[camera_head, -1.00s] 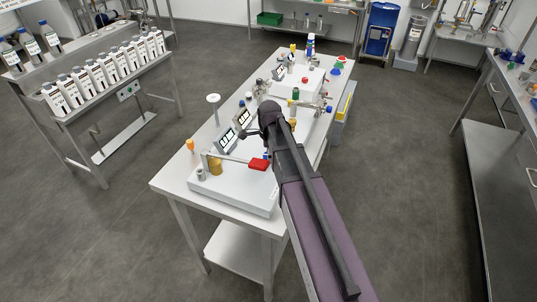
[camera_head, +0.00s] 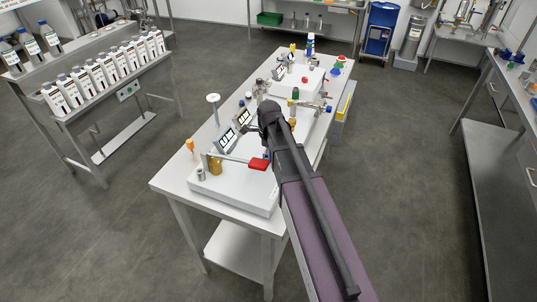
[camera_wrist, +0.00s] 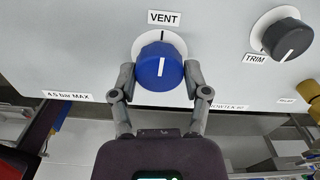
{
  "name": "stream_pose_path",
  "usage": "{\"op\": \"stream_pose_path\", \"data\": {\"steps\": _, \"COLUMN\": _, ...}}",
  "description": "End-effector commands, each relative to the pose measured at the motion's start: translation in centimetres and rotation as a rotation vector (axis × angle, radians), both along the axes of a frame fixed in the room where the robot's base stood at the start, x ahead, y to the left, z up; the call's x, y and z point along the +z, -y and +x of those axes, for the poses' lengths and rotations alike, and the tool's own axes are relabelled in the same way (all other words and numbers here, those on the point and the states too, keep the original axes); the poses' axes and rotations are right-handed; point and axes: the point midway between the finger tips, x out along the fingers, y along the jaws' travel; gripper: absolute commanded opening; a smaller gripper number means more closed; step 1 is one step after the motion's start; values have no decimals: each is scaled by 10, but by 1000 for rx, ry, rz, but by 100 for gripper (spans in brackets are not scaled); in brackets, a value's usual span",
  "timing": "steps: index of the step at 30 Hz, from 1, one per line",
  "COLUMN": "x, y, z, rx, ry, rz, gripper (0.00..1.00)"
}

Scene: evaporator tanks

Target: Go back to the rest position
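In the wrist view, my gripper (camera_wrist: 160,78) has its two fingers apart, one on each side of a blue knob (camera_wrist: 158,68) under a VENT label. The fingertips are very close to the knob's sides; whether they touch it is hard to tell. The knob's white pointer line stands upright, in line with the mark on its white dial. In the head view my gripper (camera_head: 250,129) is mostly hidden behind my dark arm, over the near white unit (camera_head: 235,190) on the bench.
A black TRIM knob (camera_wrist: 287,40) sits to the right on the same panel. In the head view, a red handle (camera_head: 259,164), a small display (camera_head: 227,140) and a white round-topped stand (camera_head: 213,99) are near my arm. Open floor (camera_head: 410,190) lies to the right of the bench.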

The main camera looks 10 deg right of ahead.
Motion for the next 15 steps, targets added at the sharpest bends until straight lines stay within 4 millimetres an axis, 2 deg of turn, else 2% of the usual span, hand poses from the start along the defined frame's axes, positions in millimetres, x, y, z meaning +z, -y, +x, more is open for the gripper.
{"op": "stream_pose_path", "data": {"steps": 1, "x": 0, "y": -1, "z": 3, "rx": 1, "ry": 5, "rz": 1, "gripper": 77}}
{"op": "stream_pose_path", "data": {"steps": 3, "x": 0, "y": 0, "z": 3, "rx": 1, "ry": 4, "rz": 0, "gripper": 93}}
{"op": "stream_pose_path", "data": {"steps": 15, "x": 0, "y": 0, "z": 0, "rx": 1, "ry": 0, "rz": -2, "gripper": 93}}
